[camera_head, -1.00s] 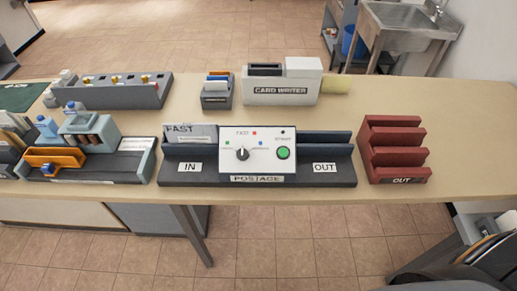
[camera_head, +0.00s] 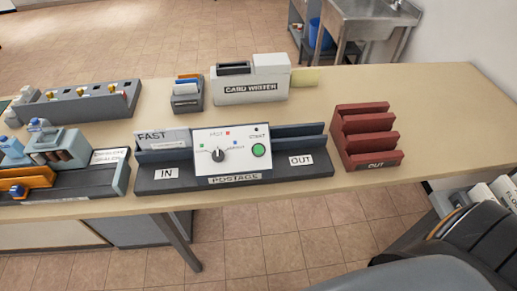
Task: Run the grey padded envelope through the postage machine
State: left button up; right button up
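The postage machine (camera_head: 232,150) stands at the front of the table, with a dial, a green START button (camera_head: 259,150) and a POSTAGE label. A light grey flat envelope (camera_head: 165,137) marked FAST stands upright in the slot on its IN side (camera_head: 166,174); it looks like the grey padded envelope. The OUT side (camera_head: 301,160) holds no envelope that I can see. The dial (camera_head: 218,156) is too small to read surely. Neither of my grippers is in view.
A red stepped OUT rack (camera_head: 368,137) stands right of the machine. A card writer (camera_head: 250,82) and a small card holder (camera_head: 187,95) stand behind it. A grey rack (camera_head: 80,101) and a station with orange parts (camera_head: 38,178) are at left. The table (camera_head: 440,110) is clear at right.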

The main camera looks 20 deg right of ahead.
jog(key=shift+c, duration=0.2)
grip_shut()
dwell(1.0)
